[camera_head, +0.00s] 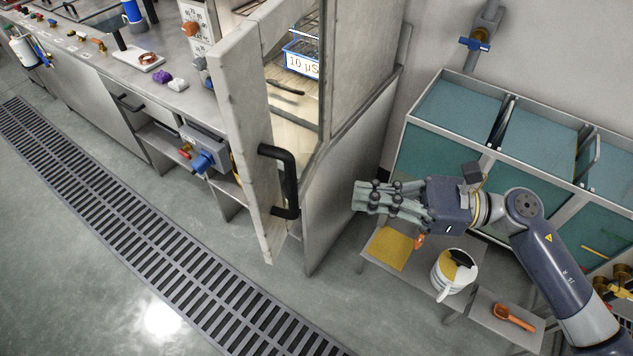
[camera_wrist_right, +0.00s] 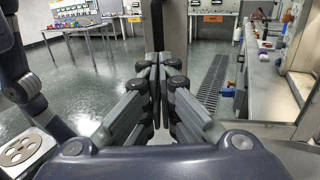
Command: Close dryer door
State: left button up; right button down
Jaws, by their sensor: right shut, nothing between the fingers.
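The dryer door (camera_head: 240,125) is a pale grey framed panel in the middle of the head view, with a black bar handle (camera_head: 290,180). It appears to stand open, its near edge out from the grey dryer body (camera_head: 345,185); the exact angle is hard to tell. My right gripper (camera_head: 362,196) is shut and empty, right of the handle and apart from it in the picture. Its closed fingers (camera_wrist_right: 155,80) also show in the middle of the right wrist view. My left gripper is not in view.
A blue basket (camera_head: 302,60) labelled 10 µS shows behind the door frame. A long workbench (camera_head: 150,90) runs left. Teal-panelled bins (camera_head: 450,115) stand at the right. A low stand below my right arm holds a white mug (camera_head: 455,275) and an orange scoop (camera_head: 513,317). The floor around the drain grate (camera_head: 150,235) is clear.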

jog(key=w+a+p, duration=0.1)
jog(key=a+p, duration=0.2)
jog(key=a, duration=0.5)
jog(key=shift+w+a+p, duration=0.2)
jog(key=shift+a+p, duration=0.05)
jog(key=shift+p, duration=0.05)
